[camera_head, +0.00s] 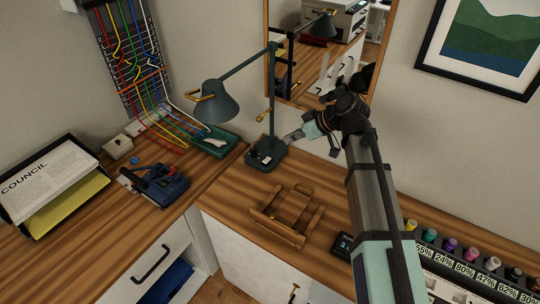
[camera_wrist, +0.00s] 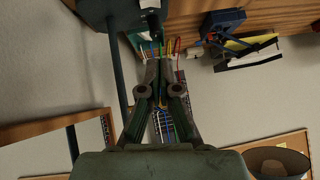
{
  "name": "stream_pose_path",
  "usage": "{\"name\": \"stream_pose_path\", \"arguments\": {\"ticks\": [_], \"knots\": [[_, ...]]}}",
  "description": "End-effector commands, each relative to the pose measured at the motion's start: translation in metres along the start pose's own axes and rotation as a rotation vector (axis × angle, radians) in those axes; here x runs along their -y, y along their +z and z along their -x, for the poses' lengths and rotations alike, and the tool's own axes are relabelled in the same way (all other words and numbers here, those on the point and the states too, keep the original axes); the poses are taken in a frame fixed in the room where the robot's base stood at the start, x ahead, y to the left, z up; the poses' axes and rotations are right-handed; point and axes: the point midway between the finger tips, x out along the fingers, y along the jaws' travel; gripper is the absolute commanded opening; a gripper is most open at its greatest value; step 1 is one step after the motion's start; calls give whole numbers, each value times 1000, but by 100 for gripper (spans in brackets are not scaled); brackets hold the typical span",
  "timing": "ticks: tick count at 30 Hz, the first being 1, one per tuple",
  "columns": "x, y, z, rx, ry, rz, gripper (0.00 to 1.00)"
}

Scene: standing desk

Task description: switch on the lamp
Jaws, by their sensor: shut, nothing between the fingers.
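The dark grey-green lamp stands at the desk corner in the head view, with its base (camera_head: 266,153) on the wood and its shade (camera_head: 216,105) hanging to the left. No glow shows at the shade. The base carries a small pale and dark switch (camera_head: 265,158). My gripper (camera_head: 288,138) is at the right of the base, low beside the post, shut and empty. In the wrist view the lamp base (camera_wrist: 100,12) is at the top, with the switch (camera_wrist: 150,14) at its edge. My gripper's fingertips (camera_wrist: 159,58) point toward it; whether they touch is unclear.
A wooden rack (camera_head: 288,214) lies in front of the lamp. A green tray (camera_head: 214,146) and a blue tool (camera_head: 155,186) are left of it. A mirror (camera_head: 320,60) is on the wall behind. Colored bottles (camera_head: 450,244) line the right side.

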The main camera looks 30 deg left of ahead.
Motion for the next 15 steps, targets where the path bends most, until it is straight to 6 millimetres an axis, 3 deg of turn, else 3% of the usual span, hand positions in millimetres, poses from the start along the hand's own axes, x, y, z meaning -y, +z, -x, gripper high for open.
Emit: {"name": "stream_pose_path", "arguments": {"ticks": [8, 15], "knots": [[0, -1, -14, 0, 0, 1, 0], [0, -2, -55, 2, -2, 0, 0]]}}
